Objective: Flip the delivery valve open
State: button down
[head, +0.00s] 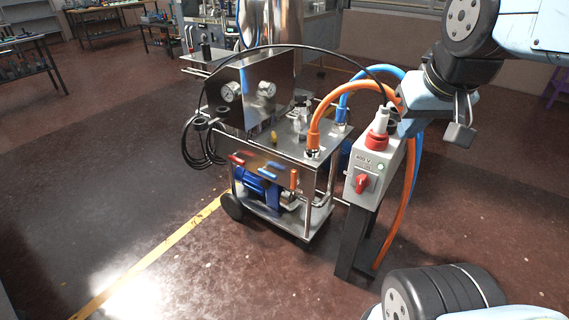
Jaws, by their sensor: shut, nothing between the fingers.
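A steel filler cart (285,140) stands on wheels in the middle of the head view. On its front edge are a red lever (237,160) and an orange lever (294,179). A small yellow part (274,138) sits on the cart top. I cannot tell which of these is the delivery valve. My gripper (459,134) is at the right, beyond the grey control box, well apart from the levers. It is shut and empty, and its fingers are small in the picture.
A grey control box (378,165) with a red knob (362,184) stands on a dark post right of the cart. Orange (398,215) and blue (350,84) hoses arch between cart and box. Black cable loops (192,148) hang at the cart's left. Floor at front left is clear.

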aim_at(294, 183)
jog(key=z, duration=0.05)
jog(key=i, duration=0.95)
jog(key=u, duration=0.05)
